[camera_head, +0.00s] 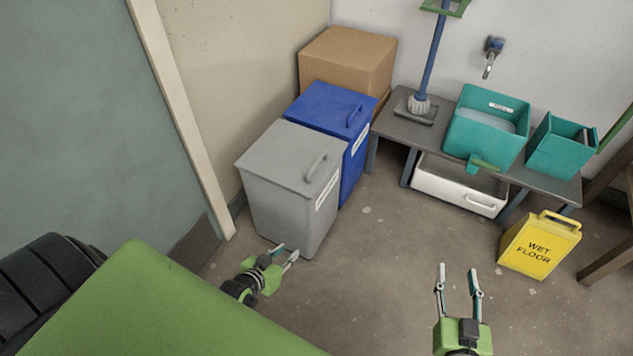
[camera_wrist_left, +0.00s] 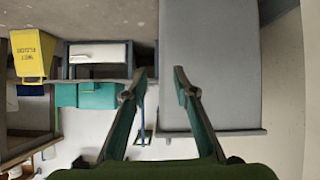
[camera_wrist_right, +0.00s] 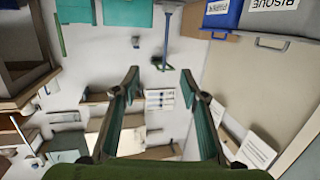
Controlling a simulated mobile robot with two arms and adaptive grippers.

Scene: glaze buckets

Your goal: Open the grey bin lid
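The grey bin (camera_head: 283,213) stands on the floor left of centre in the head view, with its flat grey lid (camera_head: 287,157) closed. A curved grey handle (camera_head: 316,166) is on the lid near its right edge. My left gripper (camera_head: 288,251) is open and empty, by the foot of the bin in the head view; whether it touches the bin I cannot tell. In the left wrist view a grey bin surface (camera_wrist_left: 212,65) fills the area right of the open fingers. My right gripper (camera_head: 458,268) is open and empty over clear floor, well right of the bin.
A blue bin (camera_head: 333,115) stands directly behind the grey one, with a cardboard box (camera_head: 347,60) behind it. A low bench (camera_head: 399,128) holds teal tubs (camera_head: 486,127). A yellow wet-floor sign (camera_head: 540,246) stands at the right. The floor between is clear.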

